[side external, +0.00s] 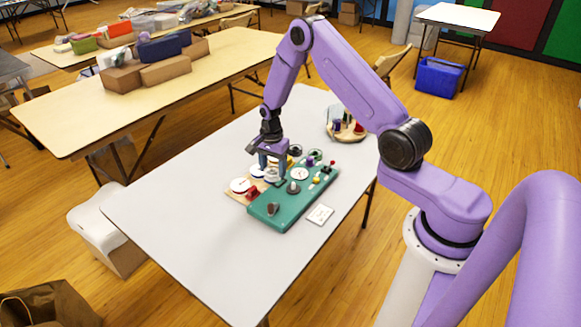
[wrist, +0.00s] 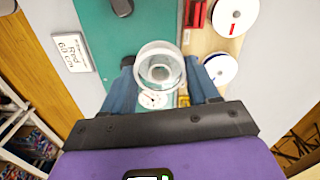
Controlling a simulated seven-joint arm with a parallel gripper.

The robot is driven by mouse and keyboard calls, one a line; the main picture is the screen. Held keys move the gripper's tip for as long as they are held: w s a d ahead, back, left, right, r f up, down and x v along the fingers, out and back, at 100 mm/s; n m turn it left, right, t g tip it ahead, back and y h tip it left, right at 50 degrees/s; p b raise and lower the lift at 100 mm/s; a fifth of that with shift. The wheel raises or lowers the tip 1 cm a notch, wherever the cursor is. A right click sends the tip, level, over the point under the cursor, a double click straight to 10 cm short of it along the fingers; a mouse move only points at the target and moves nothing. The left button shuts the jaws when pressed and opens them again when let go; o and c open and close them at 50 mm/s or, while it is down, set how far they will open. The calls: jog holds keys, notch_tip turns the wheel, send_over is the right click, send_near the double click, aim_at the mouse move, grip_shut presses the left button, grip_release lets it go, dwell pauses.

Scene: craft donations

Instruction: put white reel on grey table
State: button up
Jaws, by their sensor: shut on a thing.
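My gripper (side external: 272,177) is shut on a pale, round white reel (wrist: 158,52), whose open ring and grey centre show between the blue fingers (wrist: 161,88) in the wrist view. In the side view it is low over the teal machine (side external: 266,211), near its far long edge; I cannot tell whether the reel touches anything below. The grey table (side external: 170,232) lies under the machine, with wide bare surface on the left and front.
A "Red 60 cm" card (side external: 320,215) lies in front. A round wooden tray (side external: 345,134) with coloured spools stands at the back right.

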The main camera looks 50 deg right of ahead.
jog(key=w+a+f+n, duration=0.1)
jog(key=w+a, duration=0.1)
jog(key=a, duration=0.2)
jog(key=w+a+f+n, duration=0.1)
jog(key=w+a, duration=0.2)
jog(key=a, duration=0.1)
jog(key=w+a+f+n, duration=0.2)
jog(key=w+a, duration=0.1)
jog(key=a, duration=0.2)
jog(key=shift+w+a, duration=0.1)
jog(key=shift+w, duration=0.15)
jog(key=shift+a+f, duration=0.2)
jog(key=shift+f, duration=1.85)
jog(key=shift+f, duration=0.6)
jog(key=o, duration=0.9)
jog(key=shift+r, duration=0.1)
jog(key=shift+r, duration=3.7)
